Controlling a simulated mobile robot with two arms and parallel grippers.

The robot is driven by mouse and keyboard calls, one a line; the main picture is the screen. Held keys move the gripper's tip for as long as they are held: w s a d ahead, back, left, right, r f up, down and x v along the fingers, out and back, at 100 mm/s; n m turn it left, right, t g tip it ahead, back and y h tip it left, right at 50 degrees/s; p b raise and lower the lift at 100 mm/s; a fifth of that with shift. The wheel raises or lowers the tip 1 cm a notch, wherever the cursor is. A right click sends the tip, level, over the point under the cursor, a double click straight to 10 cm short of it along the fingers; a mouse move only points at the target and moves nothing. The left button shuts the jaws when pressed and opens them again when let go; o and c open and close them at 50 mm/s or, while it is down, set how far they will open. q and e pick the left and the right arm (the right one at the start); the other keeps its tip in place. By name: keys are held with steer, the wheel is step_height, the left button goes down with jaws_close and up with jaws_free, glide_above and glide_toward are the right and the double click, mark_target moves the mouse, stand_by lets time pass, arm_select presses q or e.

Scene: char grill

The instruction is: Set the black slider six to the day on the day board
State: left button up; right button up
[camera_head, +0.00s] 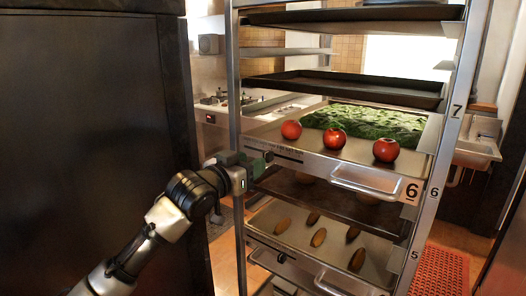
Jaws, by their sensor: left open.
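A rack tray marked 6 (352,168) has a front edge carrying a narrow strip of small dark lettering, which looks like the day board (288,152). The lettering is too small to read. A small black piece, seemingly the black slider six (268,156), sits at the strip's left part, just right of my gripper. My left gripper (256,168) is at the rack's left front post, with its greenish fingers by the left end of the tray edge. It is open; I cannot tell whether a finger touches the slider. My right gripper is out of view.
The tall metal rack's left post (234,90) stands close to my left gripper. Red tomatoes (333,139) and green leaves lie on tray 6. A tray handle (366,184) juts out to the right. A lower tray (290,238) holds several brown oblong pieces. A dark cabinet (90,130) fills the left.

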mark_target(265, 154)
arm_select(q)
steer(key=shift+p+x, duration=0.75)
steer(key=shift+x, duration=2.2)
jaws_close()
